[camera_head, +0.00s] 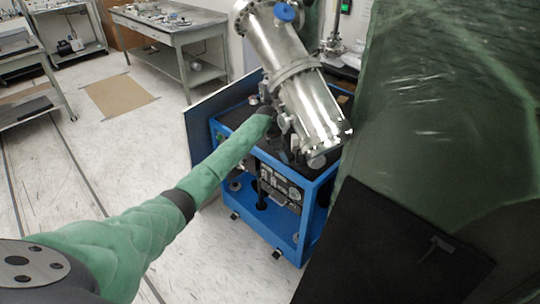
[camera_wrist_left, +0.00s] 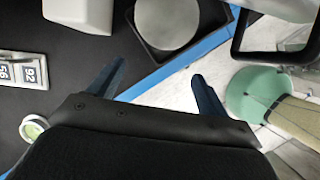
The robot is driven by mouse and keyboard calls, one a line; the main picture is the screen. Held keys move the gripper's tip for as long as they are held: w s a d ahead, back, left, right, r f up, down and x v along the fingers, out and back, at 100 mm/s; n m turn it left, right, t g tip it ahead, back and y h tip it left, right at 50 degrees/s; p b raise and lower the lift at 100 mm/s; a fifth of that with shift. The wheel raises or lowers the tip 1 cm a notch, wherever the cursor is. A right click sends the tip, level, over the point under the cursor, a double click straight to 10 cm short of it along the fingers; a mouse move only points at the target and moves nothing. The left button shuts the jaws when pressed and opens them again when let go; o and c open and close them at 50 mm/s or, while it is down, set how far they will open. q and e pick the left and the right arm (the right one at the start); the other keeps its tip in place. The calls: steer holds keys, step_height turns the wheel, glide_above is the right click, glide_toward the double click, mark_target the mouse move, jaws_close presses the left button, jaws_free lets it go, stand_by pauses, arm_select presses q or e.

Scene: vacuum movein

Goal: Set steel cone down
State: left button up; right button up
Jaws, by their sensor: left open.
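My left arm, in a green sleeve, reaches to the blue cart (camera_head: 310,205), and its dark gripper (camera_head: 272,114) is over the cart's black top, partly hidden among steel parts. In the left wrist view my left gripper (camera_wrist_left: 157,86) is open, with nothing between its two blue fingers. A round grey metal piece (camera_wrist_left: 168,22) sits in a black square-edged holder (camera_wrist_left: 238,18) beyond the fingers, apart from them. It may be the steel cone seen from above; its shape cannot be told for certain. My right gripper is not in view.
A large tilted steel vacuum vessel (camera_head: 292,75) stands over the cart, close to my gripper. A green translucent sheet (camera_head: 450,110) and a dark panel (camera_head: 385,245) block the right side. A steel workbench (camera_head: 180,38) stands at the back.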

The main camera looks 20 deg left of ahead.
arm_select(q)
steer(key=s+a+b, duration=0.1)
steer(key=s+a, duration=0.1)
steer(key=a, duration=0.3)
steer(key=shift+s+a+b, duration=0.3)
steer(key=shift+s+a, duration=0.1)
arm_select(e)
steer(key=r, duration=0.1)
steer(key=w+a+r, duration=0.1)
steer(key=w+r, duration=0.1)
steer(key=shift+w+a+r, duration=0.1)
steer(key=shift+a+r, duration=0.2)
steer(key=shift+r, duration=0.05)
